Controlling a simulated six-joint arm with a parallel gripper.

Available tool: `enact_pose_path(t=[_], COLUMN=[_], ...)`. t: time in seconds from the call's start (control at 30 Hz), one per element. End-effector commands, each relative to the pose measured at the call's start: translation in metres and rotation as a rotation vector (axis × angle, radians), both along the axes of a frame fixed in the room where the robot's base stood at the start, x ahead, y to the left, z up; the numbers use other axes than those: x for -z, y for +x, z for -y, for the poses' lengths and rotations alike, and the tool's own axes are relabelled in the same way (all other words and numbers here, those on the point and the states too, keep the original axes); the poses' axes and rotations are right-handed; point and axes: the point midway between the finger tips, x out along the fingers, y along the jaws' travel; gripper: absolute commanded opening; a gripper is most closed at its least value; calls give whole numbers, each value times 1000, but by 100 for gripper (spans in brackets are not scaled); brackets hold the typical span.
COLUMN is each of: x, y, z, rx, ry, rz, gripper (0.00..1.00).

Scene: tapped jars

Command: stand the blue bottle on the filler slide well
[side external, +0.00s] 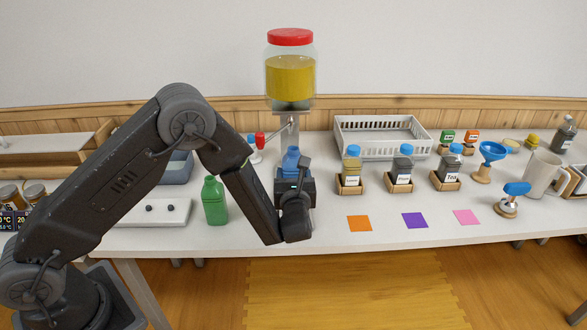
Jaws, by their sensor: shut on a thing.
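The blue bottle (291,157) is upright below the filler jar, a clear jar of yellow liquid (290,80) with a red lid. My gripper (294,184) is shut on the bottle and hides its lower part. I cannot tell whether the bottle's base touches anything. The filler's metal post and spout (289,126) show just above the bottle. The slide well is not clearly visible; my gripper and forearm cover the area under the spout.
A green bottle (214,201) stands left of my forearm. A white box with two black knobs (150,212) lies further left. Labelled jars in wooden holders (403,168) stand to the right, before a white basket (381,136). Orange (359,223), purple and pink squares lie near the front edge.

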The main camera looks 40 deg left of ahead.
Motion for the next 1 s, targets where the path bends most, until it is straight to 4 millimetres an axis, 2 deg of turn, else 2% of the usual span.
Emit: enact_pose_path(t=[0.53,1.0], x=[49,57], y=[0,0], z=[0,0], rx=[0,0], ry=[1,0], rz=[1,3], gripper=[33,33])
